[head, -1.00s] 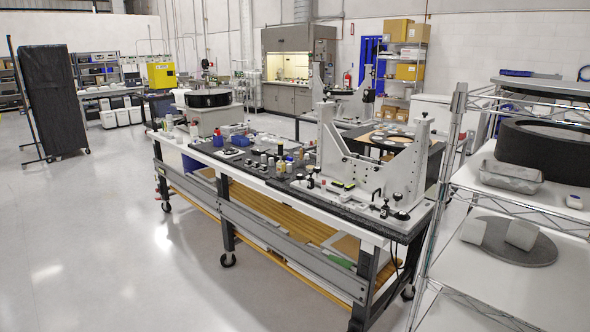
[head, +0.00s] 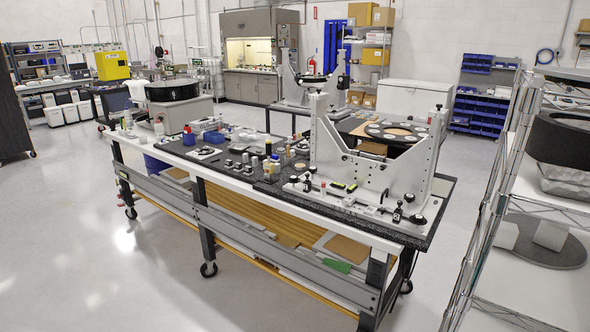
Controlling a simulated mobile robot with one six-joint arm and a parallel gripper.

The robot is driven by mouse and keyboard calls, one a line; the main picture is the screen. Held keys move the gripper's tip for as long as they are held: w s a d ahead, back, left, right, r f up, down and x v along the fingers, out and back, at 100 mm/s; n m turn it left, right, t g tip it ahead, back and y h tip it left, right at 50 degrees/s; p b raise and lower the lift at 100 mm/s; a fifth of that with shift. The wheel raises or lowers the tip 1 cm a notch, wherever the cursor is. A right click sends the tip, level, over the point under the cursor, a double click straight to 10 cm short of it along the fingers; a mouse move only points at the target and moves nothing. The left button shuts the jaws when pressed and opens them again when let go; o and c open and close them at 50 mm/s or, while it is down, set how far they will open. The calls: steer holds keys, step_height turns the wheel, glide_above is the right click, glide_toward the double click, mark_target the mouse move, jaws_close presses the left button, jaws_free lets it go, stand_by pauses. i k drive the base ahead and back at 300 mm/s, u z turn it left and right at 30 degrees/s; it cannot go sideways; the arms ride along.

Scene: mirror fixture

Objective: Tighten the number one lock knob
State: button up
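The mirror fixture (head: 327,150) is a light grey frame with two uprights and a sloping cross plate, at the right end of the long workbench. Several small dark knobs sit on and around its base. One dark knob (head: 307,185) is by the left upright. Another dark knob (head: 396,214) stands at the front right, beside a round black one (head: 418,219). I cannot read any number, so I cannot tell which is the number one lock knob or how tight any is. My gripper is not in view.
The wheeled workbench (head: 290,238) also carries bottles, small parts and a black ring (head: 173,91). A wire shelf rack (head: 482,235) stands close on the right, with a narrow gap to the bench. Open floor (head: 90,260) lies at the front left.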

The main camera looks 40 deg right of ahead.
mark_target(293, 179)
steer(key=z, duration=0.45)
steer(key=i, duration=0.65)
steer(key=z, duration=0.65)
steer(key=i, duration=0.4)
steer(key=z, duration=0.25)
